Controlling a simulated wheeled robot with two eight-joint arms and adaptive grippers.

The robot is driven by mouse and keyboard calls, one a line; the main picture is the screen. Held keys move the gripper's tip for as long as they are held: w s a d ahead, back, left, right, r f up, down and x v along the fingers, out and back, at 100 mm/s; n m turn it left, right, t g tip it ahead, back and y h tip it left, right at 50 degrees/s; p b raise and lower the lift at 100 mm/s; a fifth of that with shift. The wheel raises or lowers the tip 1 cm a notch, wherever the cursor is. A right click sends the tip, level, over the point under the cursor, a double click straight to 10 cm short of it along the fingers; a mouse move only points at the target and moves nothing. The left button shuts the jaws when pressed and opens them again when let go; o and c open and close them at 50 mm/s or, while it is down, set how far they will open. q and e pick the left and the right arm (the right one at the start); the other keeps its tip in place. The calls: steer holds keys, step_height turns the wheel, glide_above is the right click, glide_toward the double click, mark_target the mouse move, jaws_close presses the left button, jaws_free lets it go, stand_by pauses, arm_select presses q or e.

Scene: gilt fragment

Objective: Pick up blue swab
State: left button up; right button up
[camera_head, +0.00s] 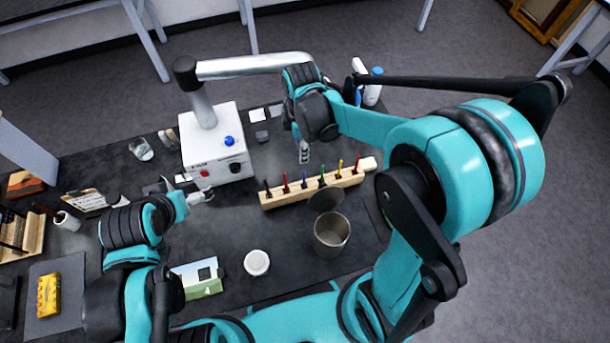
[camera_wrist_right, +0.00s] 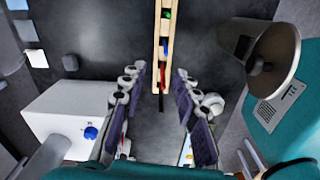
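The blue swab (camera_head: 305,179) stands in a pale wooden rack (camera_head: 285,199) among several coloured swabs. In the right wrist view the blue swab (camera_wrist_right: 163,46) sits between the green and red ones. My right gripper (camera_head: 304,158) points down just behind the rack in the head view, close to the blue swab. In the wrist view my right gripper (camera_wrist_right: 158,72) is open, with nothing between its fingers; the red swab lies in line with the gap. My left gripper (camera_head: 201,191) is by the front of the white box, its fingers apart and empty.
The white box (camera_head: 217,147) with a metal arm stands left of the rack. A metal cup (camera_head: 330,238) and white jar (camera_head: 256,263) stand in front. Bottles (camera_head: 373,88) stand behind.

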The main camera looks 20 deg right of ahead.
steer(key=f, duration=0.1)
steer(key=b, duration=0.9)
glide_above(304, 189)
step_height(304, 189, down, 9)
steer(key=f+b, duration=0.1)
steer(key=f, duration=0.4)
steer(key=f+b, duration=0.1)
steer(key=f, duration=0.1)
steer(key=shift+w+d+f+b, duration=0.1)
steer(key=shift+w+f+b, duration=0.05)
steer(key=shift+w+b, duration=0.15)
steer(key=shift+s, duration=0.1)
jaws_close()
